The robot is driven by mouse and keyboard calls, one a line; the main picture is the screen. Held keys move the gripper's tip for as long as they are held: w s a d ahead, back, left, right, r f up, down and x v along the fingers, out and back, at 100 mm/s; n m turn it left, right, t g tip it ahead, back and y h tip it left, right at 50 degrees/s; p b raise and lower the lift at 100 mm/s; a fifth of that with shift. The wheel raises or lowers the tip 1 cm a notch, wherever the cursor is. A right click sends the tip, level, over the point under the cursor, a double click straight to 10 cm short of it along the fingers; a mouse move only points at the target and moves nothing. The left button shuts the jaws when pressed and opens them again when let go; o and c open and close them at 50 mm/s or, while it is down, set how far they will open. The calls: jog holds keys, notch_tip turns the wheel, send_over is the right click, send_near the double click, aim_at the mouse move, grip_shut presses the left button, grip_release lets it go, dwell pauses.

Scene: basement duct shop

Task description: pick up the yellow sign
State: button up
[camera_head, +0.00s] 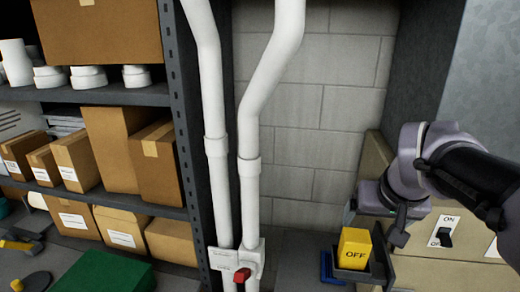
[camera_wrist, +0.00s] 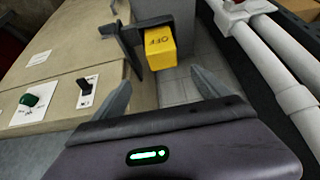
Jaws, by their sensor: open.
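In the wrist view the sign (camera_wrist: 160,44) is at the top middle, beside a dark bracket (camera_wrist: 130,45). My gripper (camera_head: 375,224) is above and slightly right of the sign in the head view. In the wrist view its two fingers (camera_wrist: 160,85) are spread apart with nothing between them, and the sign shows beyond their tips. I see no contact.
A beige panel (camera_head: 440,270) with an ON/OFF switch (camera_head: 444,231) stands right of the sign. White pipes (camera_head: 250,130) with a red-handled valve (camera_head: 242,275) rise at its left. Shelves with cardboard boxes (camera_head: 165,160) fill the left. A blue item (camera_head: 328,267) lies beside the holder.

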aim_at(360, 238)
jog(key=b+x, duration=0.1)
jog(key=x, duration=0.9)
jog(key=shift+s+f, duration=0.1)
jog(key=shift+f, duration=0.15)
jog(key=x, duration=0.5)
jog(key=shift+w+a, duration=0.25)
jog(key=shift+w, duration=0.1)
jog(key=shift+s, duration=0.15)
jog(key=shift+s+r, duration=0.1)
jog(key=shift+c, duration=1.3)
jog(key=c, duration=1.3)
